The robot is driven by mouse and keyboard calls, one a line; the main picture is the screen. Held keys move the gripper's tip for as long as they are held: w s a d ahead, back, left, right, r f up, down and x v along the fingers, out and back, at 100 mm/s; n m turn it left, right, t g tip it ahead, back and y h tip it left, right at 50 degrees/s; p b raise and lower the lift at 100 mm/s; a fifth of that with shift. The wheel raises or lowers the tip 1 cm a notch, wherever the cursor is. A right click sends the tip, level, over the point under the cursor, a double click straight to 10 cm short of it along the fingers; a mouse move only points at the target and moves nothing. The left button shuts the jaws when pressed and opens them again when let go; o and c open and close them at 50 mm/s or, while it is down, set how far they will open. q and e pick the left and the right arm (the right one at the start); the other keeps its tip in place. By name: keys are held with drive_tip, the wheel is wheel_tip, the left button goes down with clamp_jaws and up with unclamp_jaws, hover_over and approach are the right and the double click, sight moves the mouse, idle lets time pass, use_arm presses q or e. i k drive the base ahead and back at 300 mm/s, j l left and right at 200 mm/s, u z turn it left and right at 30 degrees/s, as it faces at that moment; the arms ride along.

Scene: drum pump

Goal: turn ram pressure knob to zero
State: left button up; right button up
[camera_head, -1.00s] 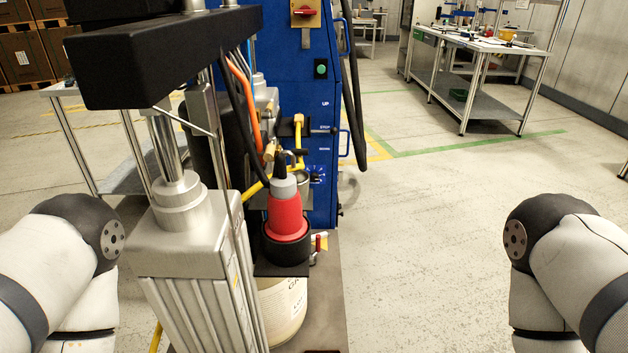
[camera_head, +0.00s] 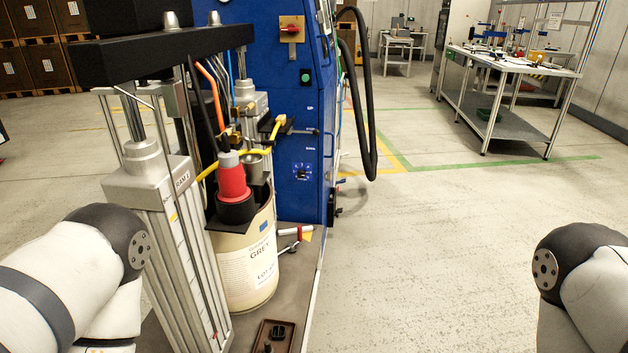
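The blue cabinet (camera_head: 300,120) of the drum pump stands left of centre. A small round dial or knob (camera_head: 302,171) with pale markings sits low on its front; its label is too small to read, so I cannot tell if it is the ram pressure knob. Above it are a yellow-handled lever (camera_head: 277,128), a green button (camera_head: 305,76) and a red rotary switch on a yellow plate (camera_head: 291,29). Parts of my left arm show at lower left and of my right arm at lower right. Neither gripper is in view.
A silver ram column (camera_head: 160,200) labelled RAM 1 and a cream drum (camera_head: 248,260) with a red and grey pump stand before the cabinet. A small brown tray (camera_head: 272,338) lies on the base plate. Black hoses (camera_head: 370,110) hang at right.

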sight(301, 174)
drive_tip(key=i+l, duration=0.1)
drive_tip(key=l, duration=0.25)
drive_tip(key=i+l+u, duration=0.1)
drive_tip(key=l, duration=0.25)
drive_tip(key=i+l+u, duration=0.1)
drive_tip(key=l, duration=0.25)
drive_tip(key=i+l, duration=0.1)
drive_tip(key=l, duration=0.3)
drive_tip(key=i+l+u, duration=0.1)
drive_tip(key=i+l, duration=0.25)
drive_tip(key=i+l+u, duration=0.1)
drive_tip(key=i+l, duration=0.25)
drive_tip(key=l, duration=0.15)
drive_tip(key=i+l+u, duration=0.15)
drive_tip(key=i+l, duration=0.2)
drive_tip(key=i, duration=0.65)
drive_tip(key=u, duration=0.05)
